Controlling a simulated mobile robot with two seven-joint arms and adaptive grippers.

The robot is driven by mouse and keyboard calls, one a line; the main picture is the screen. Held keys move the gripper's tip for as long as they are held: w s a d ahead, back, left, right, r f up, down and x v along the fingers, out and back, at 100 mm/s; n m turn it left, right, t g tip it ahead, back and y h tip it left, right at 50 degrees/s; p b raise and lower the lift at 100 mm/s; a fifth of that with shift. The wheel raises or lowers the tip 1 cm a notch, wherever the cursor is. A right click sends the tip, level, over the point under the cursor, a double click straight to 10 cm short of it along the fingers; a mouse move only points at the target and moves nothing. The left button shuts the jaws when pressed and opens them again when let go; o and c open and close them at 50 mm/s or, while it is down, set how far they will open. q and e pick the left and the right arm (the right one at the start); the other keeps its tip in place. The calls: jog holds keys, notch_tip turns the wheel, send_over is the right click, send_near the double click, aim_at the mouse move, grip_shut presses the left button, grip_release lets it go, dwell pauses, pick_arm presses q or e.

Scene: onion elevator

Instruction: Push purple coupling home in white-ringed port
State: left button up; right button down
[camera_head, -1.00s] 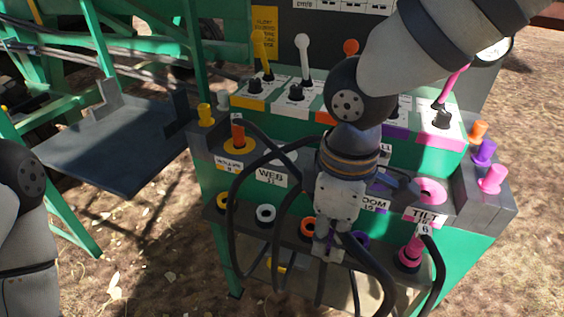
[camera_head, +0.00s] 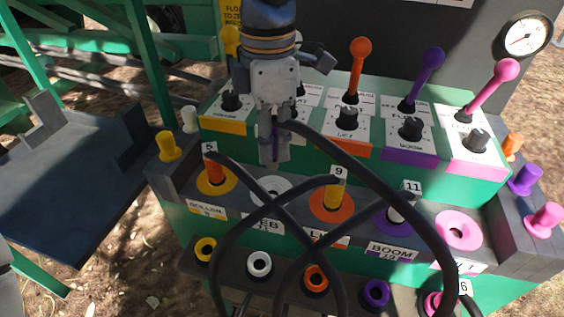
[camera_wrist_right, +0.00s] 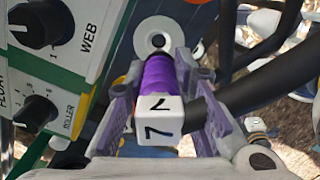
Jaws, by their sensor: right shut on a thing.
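My right gripper (camera_head: 274,148) is shut on the purple coupling (camera_head: 275,137), above the panel's upper row of ports. In the right wrist view the purple coupling (camera_wrist_right: 160,82) sits between the fingers, with a white block marked 7 and a black hose at its near end. The white-ringed port (camera_head: 268,189) is just below the gripper in the head view. In the wrist view the white-ringed port (camera_wrist_right: 157,38) lies beyond the coupling's far end; the coupling partly overlaps it, and I cannot tell whether they touch. My left gripper is out of view.
An orange coupling (camera_head: 214,168) stands in the yellow-ringed port, and a yellow one (camera_head: 335,190) in the orange-ringed port. Black hoses cross the panel front. Levers and knobs stand behind. The pink-ringed port (camera_head: 459,230) is empty.

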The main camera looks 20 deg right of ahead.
aim_at(271, 170)
jog(key=shift+w+r, duration=0.2)
jog(key=shift+w, duration=0.2)
jog(key=f, duration=0.4)
jog(key=shift+s+f+b, duration=0.25)
jog(key=shift+s+b, duration=0.1)
jog(key=shift+s, duration=0.05)
jog(key=shift+a+f, duration=0.1)
jog(key=shift+f, duration=0.6)
jog(key=shift+w, duration=0.1)
jog(key=shift+r, duration=0.1)
jog(key=shift+f+p, duration=0.3)
jog(key=shift+f, duration=0.05)
jog(key=shift+f, duration=0.35)
jog(key=shift+f, duration=0.15)
dwell(0.5)
